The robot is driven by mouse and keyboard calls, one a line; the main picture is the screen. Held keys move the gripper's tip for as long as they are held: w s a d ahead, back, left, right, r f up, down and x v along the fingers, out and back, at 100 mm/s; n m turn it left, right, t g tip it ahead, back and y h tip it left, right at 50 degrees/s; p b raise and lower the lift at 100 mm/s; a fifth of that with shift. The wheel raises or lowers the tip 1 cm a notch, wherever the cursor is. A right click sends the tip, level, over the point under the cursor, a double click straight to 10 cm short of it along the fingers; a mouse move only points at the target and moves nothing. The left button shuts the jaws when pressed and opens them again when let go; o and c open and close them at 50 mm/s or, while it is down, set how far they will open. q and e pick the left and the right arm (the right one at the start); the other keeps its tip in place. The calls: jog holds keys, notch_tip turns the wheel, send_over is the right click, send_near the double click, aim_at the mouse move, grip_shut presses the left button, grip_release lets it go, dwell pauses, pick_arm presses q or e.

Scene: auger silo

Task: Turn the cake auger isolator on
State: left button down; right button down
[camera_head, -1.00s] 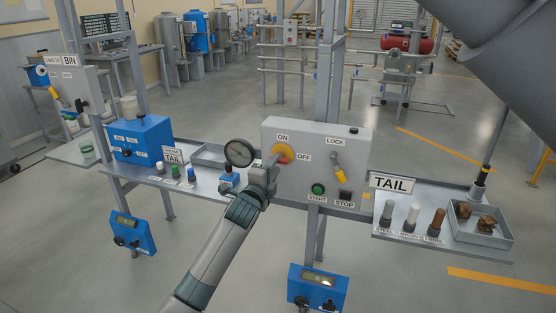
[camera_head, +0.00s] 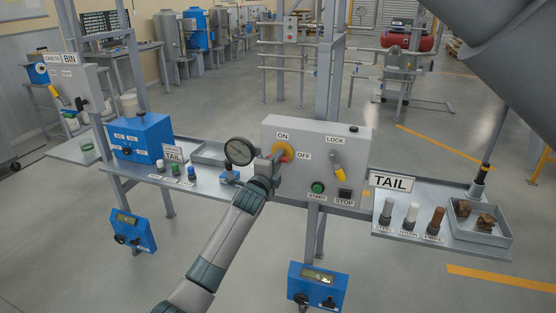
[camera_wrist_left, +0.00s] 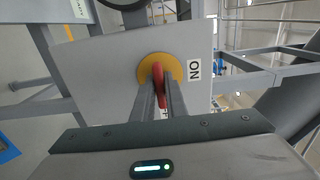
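The isolator is a red handle on a round yellow plate (camera_head: 284,148) on a grey control panel (camera_head: 325,135), between an ON label above and an OFF label at right. In the left wrist view the red handle (camera_wrist_left: 158,78) stands between my two fingers in front of the yellow disc (camera_wrist_left: 174,68). My left gripper (camera_head: 276,163) is at the handle, its fingers close against both sides of it. The fingers partly hide the handle, so its exact pointing is hard to read. My right gripper is out of view.
The same panel carries a yellow LOCK lever (camera_head: 338,170), a green START button (camera_head: 317,187) and a black STOP button (camera_head: 345,194). A shelf with samples and a tray (camera_head: 482,236) is at right.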

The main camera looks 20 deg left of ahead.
pick_arm(q)
jog(key=shift+n, duration=0.3)
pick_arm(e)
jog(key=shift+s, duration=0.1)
pick_arm(q)
jog(key=shift+n, duration=0.3)
jog(key=n+p, duration=0.1)
jog(key=n, duration=0.3)
jog(key=shift+n+p, duration=0.3)
jog(key=n+p, duration=0.1)
jog(key=n, duration=0.3)
jog(key=shift+n, duration=0.3)
jog(key=n, duration=0.2)
jog(key=shift+n, duration=0.3)
jog(key=n+p, duration=0.1)
jog(key=n, duration=0.2)
jog(key=shift+f+n, duration=0.1)
jog(key=shift+n, duration=1)
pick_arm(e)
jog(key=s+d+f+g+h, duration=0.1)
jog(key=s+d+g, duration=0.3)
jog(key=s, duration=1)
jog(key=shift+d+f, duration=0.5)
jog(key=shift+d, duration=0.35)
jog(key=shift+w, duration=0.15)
pick_arm(q)
jog(key=c, duration=1.8)
grip_release()
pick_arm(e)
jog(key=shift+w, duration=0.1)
